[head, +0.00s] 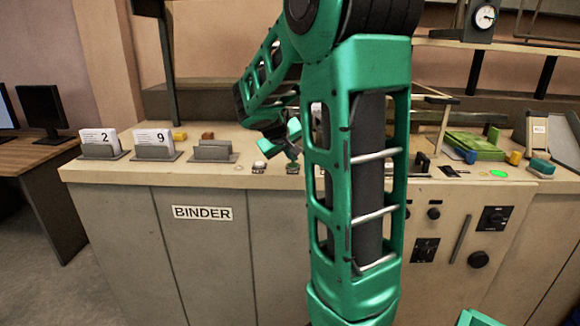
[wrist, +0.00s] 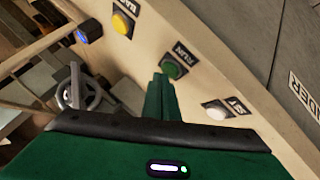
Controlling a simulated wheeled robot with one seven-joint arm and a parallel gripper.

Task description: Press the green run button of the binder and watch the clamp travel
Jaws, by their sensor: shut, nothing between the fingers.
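The green run button (wrist: 174,68) sits in a square plate beside the word RUN on the binder's beige top. My gripper (wrist: 163,82) is shut and empty, its fingertips right beside the green button in the wrist view; I cannot tell whether they touch it. In the head view my gripper (head: 291,155) is low over the front edge of the binder counter (head: 110,170), and the green button cannot be made out clearly there. I cannot pick out the clamp for certain; my arm covers much of the binder.
A white button (wrist: 217,112) and a yellow button (wrist: 122,23) flank the green one. A blue-ended part (wrist: 88,33) and a spoked handwheel (wrist: 82,92) are nearby. Card holders (head: 153,152) stand on the counter's left. A green object (head: 472,145) lies at right.

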